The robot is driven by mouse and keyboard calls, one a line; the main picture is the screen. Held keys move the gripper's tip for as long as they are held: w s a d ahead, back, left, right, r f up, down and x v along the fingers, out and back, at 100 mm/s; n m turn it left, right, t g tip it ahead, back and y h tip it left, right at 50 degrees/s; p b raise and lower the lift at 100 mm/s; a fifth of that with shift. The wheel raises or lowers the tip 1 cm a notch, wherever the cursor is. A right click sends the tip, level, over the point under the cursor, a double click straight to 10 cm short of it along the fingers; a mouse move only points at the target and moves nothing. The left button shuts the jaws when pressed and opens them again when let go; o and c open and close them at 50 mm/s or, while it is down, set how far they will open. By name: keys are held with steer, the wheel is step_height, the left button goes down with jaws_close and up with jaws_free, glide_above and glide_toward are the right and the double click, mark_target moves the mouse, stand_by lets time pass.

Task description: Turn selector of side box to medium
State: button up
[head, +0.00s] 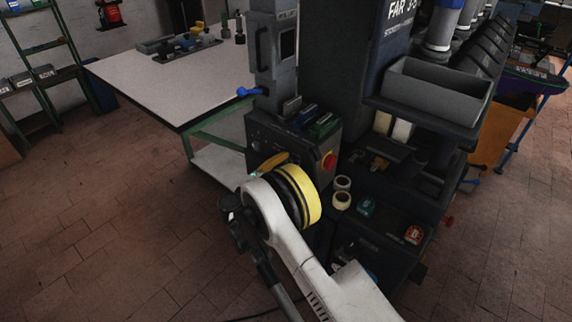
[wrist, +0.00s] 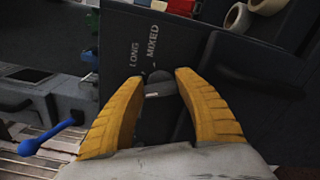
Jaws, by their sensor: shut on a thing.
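The side box (head: 262,134) is a dark grey box on the machine's near side, with a red button (head: 329,161) on its right part. In the wrist view its dark panel (wrist: 190,42) carries the white words LONG and MIXED. The selector (wrist: 160,87) is a small grey knob below these words, between my yellow fingertips. My gripper (wrist: 160,76) is shut on the selector; it also shows in the head view (head: 272,162), partly behind my arm. The selector is hidden in the head view, and I cannot tell its exact setting.
A white-topped table (head: 180,80) with green legs stands to the left. A blue-handled lever (head: 248,91) sticks out above the box; it also shows in the wrist view (wrist: 48,137). Tape rolls (head: 341,199) lie on the shelf to the right. The brick floor at left is clear.

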steer(key=shift+m, duration=0.4)
steer(key=o, duration=1.2)
